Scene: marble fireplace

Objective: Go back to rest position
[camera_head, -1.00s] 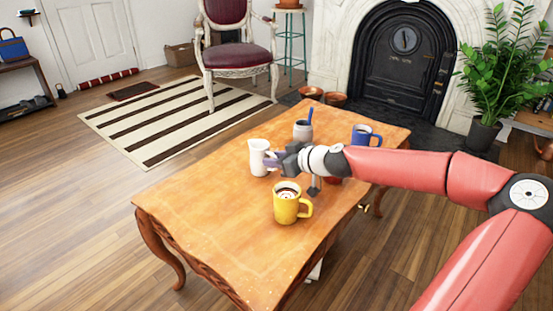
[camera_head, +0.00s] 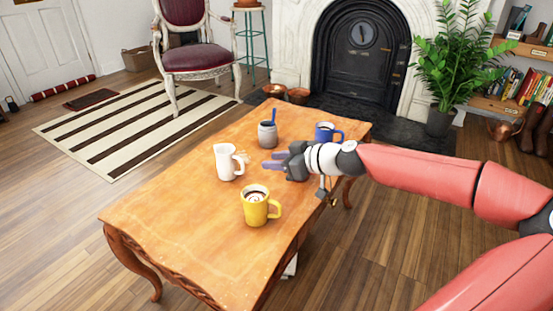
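My gripper (camera_head: 268,160) is over the wooden table (camera_head: 180,205), coming in from the right on my red arm. Its two purple fingers point left and look a little apart, with nothing seen between them. A white pitcher (camera_head: 227,164) stands upright on the table just left of the fingertips, with its handle towards them. A gap shows between the pitcher and the fingers.
A yellow mug (camera_head: 256,207) stands in front of my gripper. A grey jar (camera_head: 267,135) with a blue utensil and a blue mug (camera_head: 324,133) stand behind it. A chair (camera_head: 195,55) and a potted plant (camera_head: 447,75) are farther back.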

